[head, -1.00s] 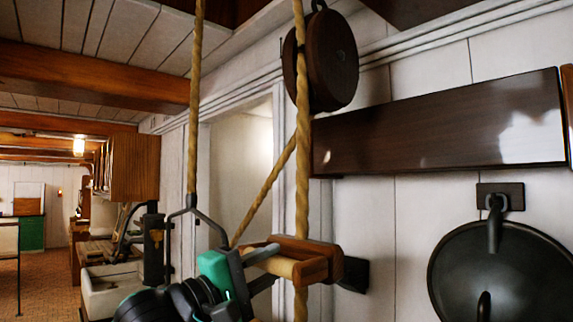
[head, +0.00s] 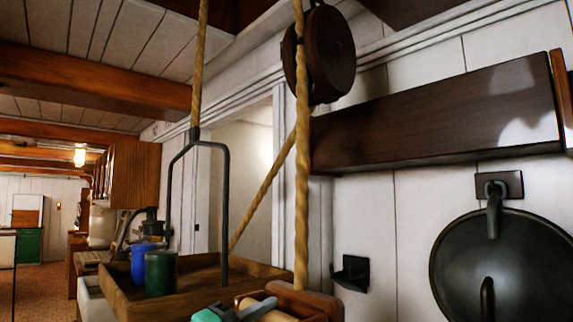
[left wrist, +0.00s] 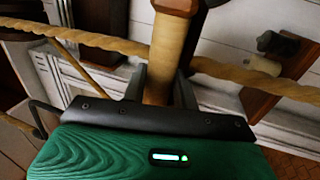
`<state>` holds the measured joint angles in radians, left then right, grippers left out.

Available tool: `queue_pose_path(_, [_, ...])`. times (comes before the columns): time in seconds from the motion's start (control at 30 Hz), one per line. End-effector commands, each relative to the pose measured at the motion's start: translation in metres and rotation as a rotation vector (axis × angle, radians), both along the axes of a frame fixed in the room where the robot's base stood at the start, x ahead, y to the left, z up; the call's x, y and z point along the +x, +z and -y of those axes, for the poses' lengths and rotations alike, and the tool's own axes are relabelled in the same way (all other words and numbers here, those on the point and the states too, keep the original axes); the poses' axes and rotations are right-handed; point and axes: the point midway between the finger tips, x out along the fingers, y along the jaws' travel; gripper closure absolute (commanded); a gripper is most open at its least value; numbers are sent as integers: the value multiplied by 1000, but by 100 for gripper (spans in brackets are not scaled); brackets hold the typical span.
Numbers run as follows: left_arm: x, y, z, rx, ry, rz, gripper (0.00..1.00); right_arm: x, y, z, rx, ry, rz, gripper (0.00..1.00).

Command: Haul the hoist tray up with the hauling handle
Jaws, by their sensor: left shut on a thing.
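The hauling handle (head: 310,300) is a wooden frame with a pale round grip, on the thick rope at the bottom of the head view. My left gripper (head: 252,312) is shut on the pale grip; the left wrist view shows the grip (left wrist: 167,50) between its two fingers (left wrist: 160,88). The wooden hoist tray (head: 205,283) hangs by a dark metal bail (head: 224,200) from the left rope (head: 199,70). A blue mug (head: 147,262) and a green mug (head: 161,273) stand on the tray. My right gripper is out of view.
A dark round pulley block (head: 326,55) hangs above the handle. A dark cleat (head: 350,273) is on the white wall to the right of the rope. A dark wooden board (head: 440,115) and a black pan (head: 500,265) are farther right.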

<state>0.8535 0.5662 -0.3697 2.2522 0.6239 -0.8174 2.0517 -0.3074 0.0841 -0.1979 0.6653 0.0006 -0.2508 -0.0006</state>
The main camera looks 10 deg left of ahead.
Motion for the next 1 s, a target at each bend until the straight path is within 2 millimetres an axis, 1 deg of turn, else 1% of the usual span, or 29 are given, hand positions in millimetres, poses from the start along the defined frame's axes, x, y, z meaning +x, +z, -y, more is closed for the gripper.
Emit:
queue_pose_path(0.03, [-1, -21, 2, 2, -5, -11, 100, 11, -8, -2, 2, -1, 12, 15])
queue_pose_path(0.4, [-9, -94, 2, 2, -4, -11, 100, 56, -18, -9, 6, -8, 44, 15])
queue_pose_path(0.5, [-11, -110, 2, 2, -4, -10, 100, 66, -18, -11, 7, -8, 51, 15])
queue_pose_path(0.63, [-12, -118, 2, 2, -4, -8, 100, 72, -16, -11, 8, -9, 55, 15])
queue_pose_path(0.9, [-12, -117, 2, 3, -4, -7, 100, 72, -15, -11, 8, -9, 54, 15])
queue_pose_path(0.97, [-13, -121, 2, 3, -4, -8, 100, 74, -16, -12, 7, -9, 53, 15])
queue_pose_path(1.0, [-13, -126, 2, 3, -4, -9, 100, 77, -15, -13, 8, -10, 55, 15])
